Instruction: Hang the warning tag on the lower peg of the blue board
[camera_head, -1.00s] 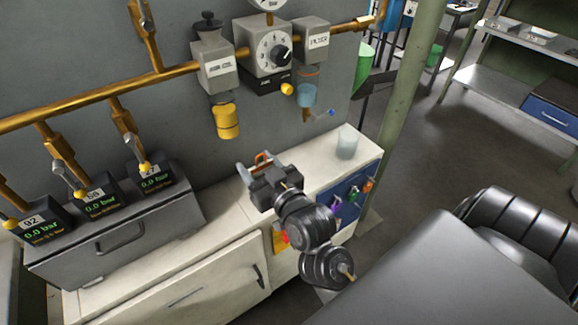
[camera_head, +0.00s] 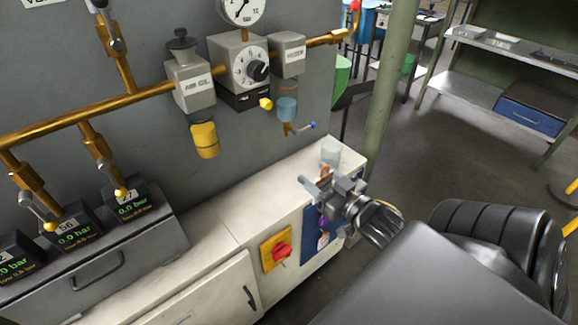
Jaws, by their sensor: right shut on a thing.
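My right gripper (camera_head: 318,183) is just above the front right edge of the white cabinet, near the top of the blue board. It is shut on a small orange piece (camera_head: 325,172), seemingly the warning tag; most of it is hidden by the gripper. The blue board (camera_head: 309,232) is on the cabinet's front, partly covered by my gripper and wrist. A purple item (camera_head: 321,221) and a small red and white item (camera_head: 322,240) show against it. I cannot make out the lower peg. My left gripper is not in view.
A red switch on a yellow plate (camera_head: 268,254) is left of the board. A green post (camera_head: 393,90) rises to the right. The cabinet top left of my gripper is clear.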

